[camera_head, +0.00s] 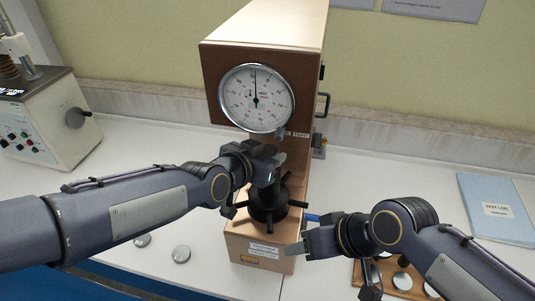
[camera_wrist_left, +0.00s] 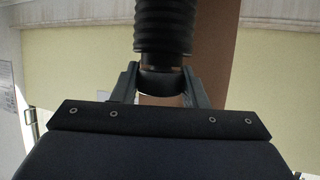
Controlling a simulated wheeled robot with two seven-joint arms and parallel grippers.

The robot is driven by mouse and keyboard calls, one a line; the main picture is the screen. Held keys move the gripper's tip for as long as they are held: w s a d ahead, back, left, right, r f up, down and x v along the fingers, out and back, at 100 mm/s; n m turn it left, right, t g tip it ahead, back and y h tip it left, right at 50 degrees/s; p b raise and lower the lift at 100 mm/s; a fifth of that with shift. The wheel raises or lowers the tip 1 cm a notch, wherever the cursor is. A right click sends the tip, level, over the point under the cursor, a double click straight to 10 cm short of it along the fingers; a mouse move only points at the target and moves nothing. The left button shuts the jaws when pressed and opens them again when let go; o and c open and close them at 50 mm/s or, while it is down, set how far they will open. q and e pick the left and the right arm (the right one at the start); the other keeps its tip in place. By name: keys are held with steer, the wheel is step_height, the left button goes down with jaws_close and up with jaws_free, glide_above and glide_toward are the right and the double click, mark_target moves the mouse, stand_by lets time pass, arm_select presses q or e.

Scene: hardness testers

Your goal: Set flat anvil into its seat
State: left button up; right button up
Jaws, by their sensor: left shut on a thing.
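The hardness tester (camera_head: 307,75) stands at the centre with its round dial facing me. Its black screw column (camera_head: 267,207) with a spoked handwheel rises from the base. My left gripper (camera_head: 277,163) is at the top of this column, below the dial. In the left wrist view, the left gripper (camera_wrist_left: 160,86) is shut on a dark rounded piece, apparently the flat anvil (camera_wrist_left: 160,80). The anvil lines up with the ribbed black column (camera_wrist_left: 165,28); I cannot tell whether it is fully seated. My right gripper (camera_head: 306,246) is by the base's right front; its finger gap is unclear.
A wooden tray (camera_head: 367,277) with round pieces lies under my right arm. A second machine (camera_head: 45,120) stands at the left and a blue test log (camera_head: 497,209) at the right.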

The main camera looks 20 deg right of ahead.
arm_select(q)
steer(key=shift+f, duration=0.1)
steer(key=o, duration=1)
steer(key=shift+f, duration=0.1)
steer(key=shift+c, duration=1.2)
steer(key=s+a+b, duration=0.3)
steer(key=s+a, duration=0.1)
steer(key=a, duration=0.2)
steer(key=shift+r, duration=0.25)
